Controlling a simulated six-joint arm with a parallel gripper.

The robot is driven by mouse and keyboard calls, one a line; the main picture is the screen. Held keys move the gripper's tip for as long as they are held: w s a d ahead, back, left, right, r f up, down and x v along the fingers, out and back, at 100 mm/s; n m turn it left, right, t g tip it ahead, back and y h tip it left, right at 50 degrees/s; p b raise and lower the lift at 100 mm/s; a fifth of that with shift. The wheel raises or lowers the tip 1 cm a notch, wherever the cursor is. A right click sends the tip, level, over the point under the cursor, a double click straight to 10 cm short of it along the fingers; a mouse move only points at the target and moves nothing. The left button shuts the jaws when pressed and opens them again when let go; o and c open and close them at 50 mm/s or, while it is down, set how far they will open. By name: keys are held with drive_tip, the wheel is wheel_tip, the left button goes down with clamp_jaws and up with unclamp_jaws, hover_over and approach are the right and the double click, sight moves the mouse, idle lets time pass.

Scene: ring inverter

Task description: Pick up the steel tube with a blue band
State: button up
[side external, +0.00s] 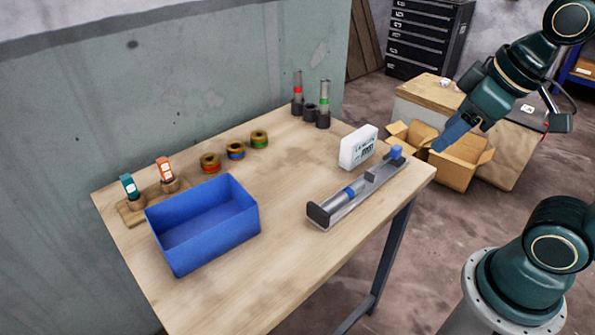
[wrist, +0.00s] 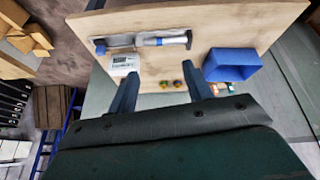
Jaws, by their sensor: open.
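The steel tube with a blue band (side external: 349,192) lies flat in a grey metal holder (side external: 372,184) near the right edge of the table. In the wrist view the tube (wrist: 170,40) lies near the top, with the blue band around its middle. My gripper (side external: 440,147) hangs in the air beyond the table's right edge, apart from the tube. In the wrist view its two blue fingers (wrist: 161,90) are spread with nothing between them.
A blue bin (side external: 203,226) stands at the front left. A white box (side external: 358,147) stands beside the holder. Upright tubes with red (side external: 298,92) and green (side external: 323,100) bands stand at the back. The table's front is clear.

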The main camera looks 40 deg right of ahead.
drive_tip(key=w+d+f+n+g, duration=0.1)
drive_tip(key=w+f+n+g, duration=0.1)
drive_tip(key=w+f+n, duration=0.3)
drive_tip(key=w+d+f+n+g, duration=0.2)
drive_tip(key=w+f+n, duration=0.4)
drive_tip(key=w+n, duration=0.5)
drive_tip(key=shift+w+d+f+g, duration=0.15)
drive_tip(key=shift+w+d+g, duration=0.15)
drive_tip(key=shift+w, duration=0.45)
drive_tip(key=shift+f, duration=0.1)
hover_over(356, 184)
drive_tip(key=shift+s+f, duration=0.1)
drive_tip(key=shift+f, duration=4.1)
drive_tip(key=shift+f, duration=0.1)
drive_tip(key=shift+f, duration=2.5)
drive_tip(key=shift+c, duration=0.4)
clamp_jaws()
